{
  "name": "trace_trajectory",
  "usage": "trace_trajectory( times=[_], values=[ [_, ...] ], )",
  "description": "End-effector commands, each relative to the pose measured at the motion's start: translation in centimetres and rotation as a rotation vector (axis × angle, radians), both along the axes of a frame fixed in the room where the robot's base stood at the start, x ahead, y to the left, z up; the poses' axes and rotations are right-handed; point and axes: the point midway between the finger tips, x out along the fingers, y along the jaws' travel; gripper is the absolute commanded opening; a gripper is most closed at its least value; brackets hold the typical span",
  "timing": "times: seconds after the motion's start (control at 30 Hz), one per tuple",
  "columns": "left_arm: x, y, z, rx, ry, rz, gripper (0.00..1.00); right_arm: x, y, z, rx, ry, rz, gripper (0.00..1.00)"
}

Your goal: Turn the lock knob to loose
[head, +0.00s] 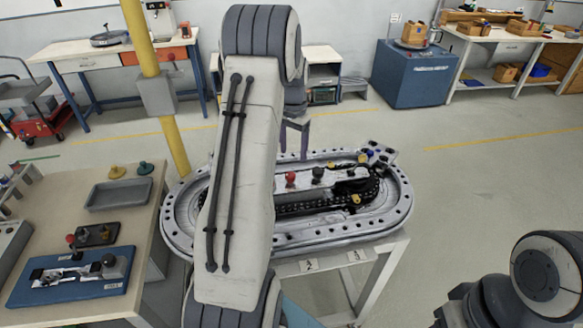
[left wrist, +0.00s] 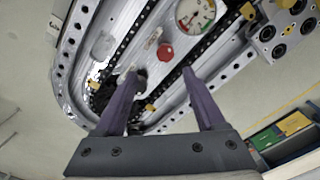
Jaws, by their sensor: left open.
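The oval ring track (head: 385,218) stands on a light-framed stand, with a panel inside the ring. A red knob (head: 291,179) and a black knob (head: 318,174) stand on this panel. I cannot read which one is the lock knob or its setting. In the left wrist view the red knob (left wrist: 165,52) lies just beyond the gap between my fingertips. A dark round knob (left wrist: 141,75) shows beside the left fingertip, partly hidden by it. My left gripper (left wrist: 160,74) is open and empty, its purple fingers apart. It also shows in the head view (head: 294,138), partly behind my arm.
A dial gauge (left wrist: 195,12) sits on the panel, and a dark chain (head: 300,207) runs inside the ring. A workbench (head: 140,215) with a grey tray (head: 119,194) and a blue fixture stands left. A yellow post (head: 148,60) rises behind it.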

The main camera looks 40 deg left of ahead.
Motion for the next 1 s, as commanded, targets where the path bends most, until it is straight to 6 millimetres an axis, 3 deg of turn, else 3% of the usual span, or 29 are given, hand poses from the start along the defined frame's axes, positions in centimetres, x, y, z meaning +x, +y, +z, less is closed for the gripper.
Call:
trace_trajectory(
  times=[0.1, 0.6, 0.8, 1.0],
  values=[
    [-0.2, 1.1, -0.8, 0.0, 0.003, 0.013, 0.72, 0.0, 0.0, 0.4, 0.0, 0.0, 0.0, 0.5],
    [-0.2, 1.0, -9.0, -0.001, 0.004, 0.012, 0.72, 0.0, 0.0, 2.7, 0.0, 0.0, -0.001, 0.5],
    [-0.2, 1.0, -10.5, 0.0, 0.001, 0.013, 0.72, 0.0, 0.0, 3.0, 0.0, 0.0, -0.001, 0.5],
    [-0.2, 1.0, -10.7, 0.001, 0.0, 0.013, 0.72, 0.0, 0.0, 2.9, 0.0, 0.0, -0.001, 0.5]
  ],
)
